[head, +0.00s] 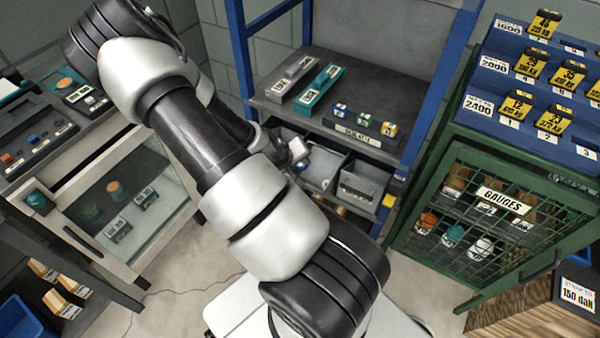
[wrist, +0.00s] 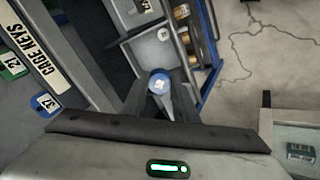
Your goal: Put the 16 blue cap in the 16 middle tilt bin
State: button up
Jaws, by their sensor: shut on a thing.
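The blue cap (wrist: 159,83) shows in the wrist view with a white label on top whose number is too small to read. My gripper (wrist: 160,90) is shut on it, one dark finger on each side. In the wrist view it is held over or close by a grey open bin (wrist: 140,48), with a small white piece visible beyond it. In the head view grey tilt bins (head: 363,181) hang under the blue-framed rack's shelf. Which bin is the middle one I cannot tell.
A cage-keys rail (head: 360,128) with coloured tags lies on the shelf above the bins; it also shows in the wrist view (wrist: 38,45). A blue rack post (head: 428,85) stands right of the bins. A green gauges cage (head: 490,205) stands farther right.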

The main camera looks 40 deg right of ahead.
jog(key=shift+b+x, duration=2.85)
jog(key=shift+x, duration=1.8)
jog(key=shift+s+d, duration=0.1)
jog(key=shift+s, duration=0.1)
jog(key=shift+p, duration=0.35)
jog(key=shift+r+p, duration=0.1)
jog(key=shift+p, duration=0.2)
jog(key=shift+d+f+b, duration=0.25)
jog(key=shift+f+b, duration=0.3)
jog(key=shift+f, duration=0.05)
jog(key=shift+b+x, duration=2.55)
jog(key=shift+x, duration=1.85)
jog(key=shift+d, duration=0.1)
jog(key=shift+r, duration=0.1)
